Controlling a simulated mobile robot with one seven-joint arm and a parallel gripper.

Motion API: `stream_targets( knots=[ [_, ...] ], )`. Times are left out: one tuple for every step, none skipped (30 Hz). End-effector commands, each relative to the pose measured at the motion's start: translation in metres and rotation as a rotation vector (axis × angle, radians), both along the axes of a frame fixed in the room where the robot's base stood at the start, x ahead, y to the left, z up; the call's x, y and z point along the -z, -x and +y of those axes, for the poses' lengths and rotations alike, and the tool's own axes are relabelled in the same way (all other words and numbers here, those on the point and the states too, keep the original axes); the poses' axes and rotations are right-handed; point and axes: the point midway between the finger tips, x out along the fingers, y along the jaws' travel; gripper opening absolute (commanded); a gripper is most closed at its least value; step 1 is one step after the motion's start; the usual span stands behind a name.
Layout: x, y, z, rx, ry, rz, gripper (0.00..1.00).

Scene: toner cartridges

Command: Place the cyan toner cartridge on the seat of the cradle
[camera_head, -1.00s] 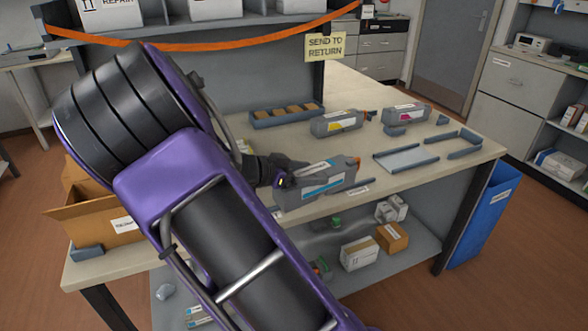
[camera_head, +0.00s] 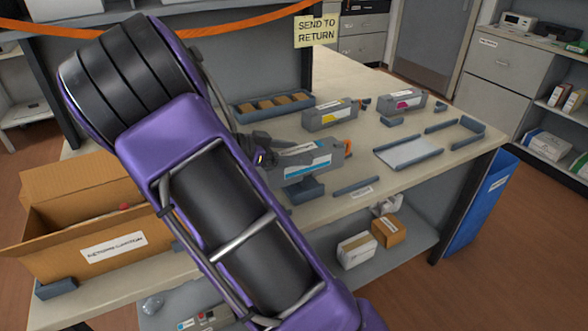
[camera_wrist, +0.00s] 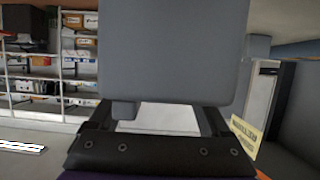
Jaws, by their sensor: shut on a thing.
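The cyan toner cartridge (camera_head: 318,157), a grey box with a cyan stripe and an orange end piece, is above the table's front part. My gripper (camera_head: 270,153) is shut on its left end. In the wrist view the cartridge (camera_wrist: 170,50) is a large grey block filling the middle, with my gripper (camera_wrist: 165,118) at its lower edge. A blue-grey block (camera_head: 304,189) shows below the cartridge; whether they touch is unclear. A pale plate with blue-grey rails (camera_head: 408,153), perhaps the cradle, lies empty to the right.
Yellow (camera_head: 332,113) and magenta (camera_head: 400,102) cartridges stand behind. Blue-grey rails (camera_head: 460,130) lie at the right, another rail (camera_head: 356,187) at the front edge. A divided tray (camera_head: 270,105) is at the back; an open cardboard box (camera_head: 70,240) is at the left.

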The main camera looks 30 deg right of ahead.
Motion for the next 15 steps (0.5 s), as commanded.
stream_targets(
  knots=[
    [0.002, 0.0, -0.001, 0.001, 0.003, -0.001, 0.0],
    [0.004, 0.0, -0.001, 0.0, 0.003, -0.001, 0.0],
    [0.006, 0.0, -0.001, 0.0, 0.002, -0.001, 0.0],
    [0.008, 0.0, -0.001, 0.0, 0.002, 0.0, 0.0],
    [0.011, 0.0, -0.001, 0.0, 0.002, 0.0, 0.0],
    [0.016, 0.0, -0.001, 0.0, 0.002, 0.0, 0.0],
    [0.021, 0.0, -0.001, 0.0, 0.003, 0.001, 0.0],
    [0.025, 0.0, -0.001, 0.0, 0.003, 0.001, 0.0],
    [0.031, 0.0, -0.001, -0.001, 0.003, 0.002, 0.0],
    [0.035, 0.0, -0.001, -0.001, 0.003, 0.002, 0.0],
    [0.038, 0.0, -0.001, 0.0, 0.003, 0.001, 0.0],
    [0.041, 0.0, -0.001, -0.001, 0.003, 0.0, 0.0],
    [0.041, 0.0, -0.001, -0.001, 0.002, 0.0, 0.0],
    [0.042, 0.0, -0.001, -0.001, 0.002, -0.001, 0.0],
    [0.041, 0.0, 0.0, -0.001, 0.001, -0.002, 0.0]
  ],
)
